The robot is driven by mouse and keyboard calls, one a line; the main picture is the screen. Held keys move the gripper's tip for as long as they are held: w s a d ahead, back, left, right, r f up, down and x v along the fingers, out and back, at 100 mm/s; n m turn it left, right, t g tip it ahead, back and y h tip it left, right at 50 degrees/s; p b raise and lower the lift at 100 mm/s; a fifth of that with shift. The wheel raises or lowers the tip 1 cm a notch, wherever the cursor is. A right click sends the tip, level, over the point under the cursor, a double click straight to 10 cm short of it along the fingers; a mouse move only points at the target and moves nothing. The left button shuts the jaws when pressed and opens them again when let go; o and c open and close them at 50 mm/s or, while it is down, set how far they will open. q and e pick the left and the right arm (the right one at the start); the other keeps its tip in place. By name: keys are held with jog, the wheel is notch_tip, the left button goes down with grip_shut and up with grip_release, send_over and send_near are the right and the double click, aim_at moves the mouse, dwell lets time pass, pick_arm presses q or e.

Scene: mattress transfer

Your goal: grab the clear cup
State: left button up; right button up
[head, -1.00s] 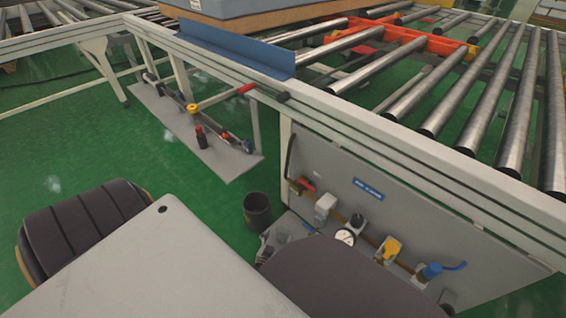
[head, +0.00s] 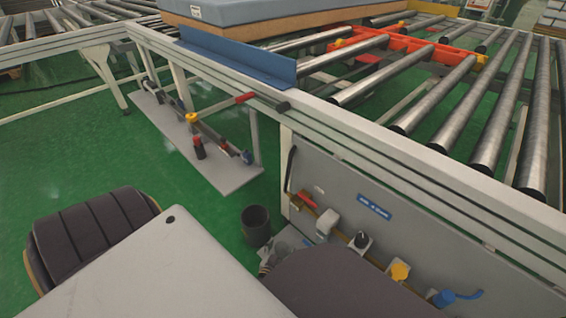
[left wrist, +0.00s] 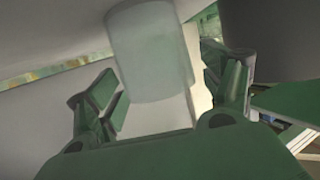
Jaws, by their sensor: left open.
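The clear cup (left wrist: 150,62) shows in the left wrist view as a pale, translucent cylinder at the upper middle. My left gripper (left wrist: 163,78) is open, with one green finger on each side of the cup. My right gripper is not seen.
A pale table (head: 165,270) is near, with a dark ribbed chair (head: 90,235) at its left. A dark bin (head: 256,226) stands on the green floor. A roller conveyor (head: 485,105) carries a blue mattress (head: 255,9).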

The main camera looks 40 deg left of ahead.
pick_arm(q)
jog(key=shift+c, duration=0.5)
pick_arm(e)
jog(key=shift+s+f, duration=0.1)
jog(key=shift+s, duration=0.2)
pick_arm(q)
jog(key=c, duration=1)
jog(key=shift+r, duration=0.15)
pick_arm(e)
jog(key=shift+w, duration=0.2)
pick_arm(q)
jog(key=shift+r, duration=0.1)
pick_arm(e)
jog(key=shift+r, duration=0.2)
pick_arm(q)
jog(key=shift+r+p, duration=0.15)
jog(key=shift+p, duration=0.2)
notch_tip(320, 180, up, 4)
jog(key=p, duration=0.3)
notch_tip(320, 180, up, 5)
jog(key=p, duration=0.4)
send_over(281, 244)
jog(key=s+d, duration=0.2)
jog(key=shift+r, duration=0.15)
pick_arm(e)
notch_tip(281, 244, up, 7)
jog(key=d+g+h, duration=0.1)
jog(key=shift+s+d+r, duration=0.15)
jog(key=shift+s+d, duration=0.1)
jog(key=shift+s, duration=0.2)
